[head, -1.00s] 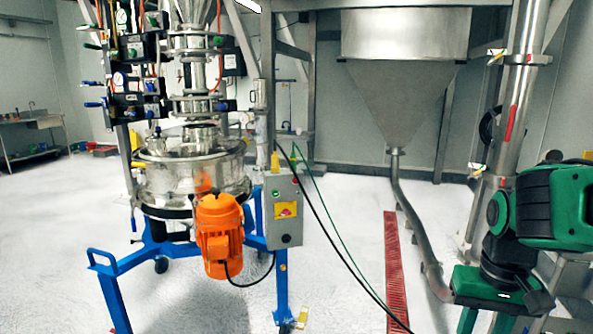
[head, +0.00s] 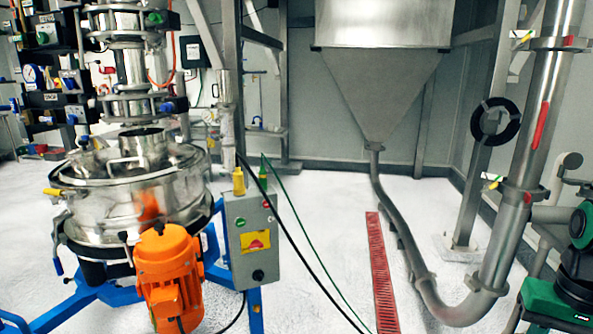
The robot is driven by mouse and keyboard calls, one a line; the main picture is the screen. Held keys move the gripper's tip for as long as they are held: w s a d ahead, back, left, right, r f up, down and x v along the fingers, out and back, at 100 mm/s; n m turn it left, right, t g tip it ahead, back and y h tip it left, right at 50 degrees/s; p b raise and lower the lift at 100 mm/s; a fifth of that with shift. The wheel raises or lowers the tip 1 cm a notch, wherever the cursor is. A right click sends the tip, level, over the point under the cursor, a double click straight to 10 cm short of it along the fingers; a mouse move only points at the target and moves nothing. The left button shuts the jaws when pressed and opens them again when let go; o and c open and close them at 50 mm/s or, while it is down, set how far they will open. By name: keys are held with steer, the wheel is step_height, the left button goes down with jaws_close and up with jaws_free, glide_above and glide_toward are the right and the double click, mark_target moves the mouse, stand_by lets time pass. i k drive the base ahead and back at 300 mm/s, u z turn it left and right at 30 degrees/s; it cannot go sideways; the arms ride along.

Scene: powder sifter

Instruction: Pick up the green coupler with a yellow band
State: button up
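My gripper is not in view.
The grey control box (head: 250,228) is on the blue frame beside the steel sifter (head: 140,205) and orange motor (head: 169,275). A red floor grate (head: 382,270) and curved pipe (head: 405,235) lie right. A green-black machine (head: 560,303) stands far right.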

mark_target(262, 175)
steer(key=u, duration=0.2)
steer(key=i, duration=1.5)
steer(key=u, duration=0.55)
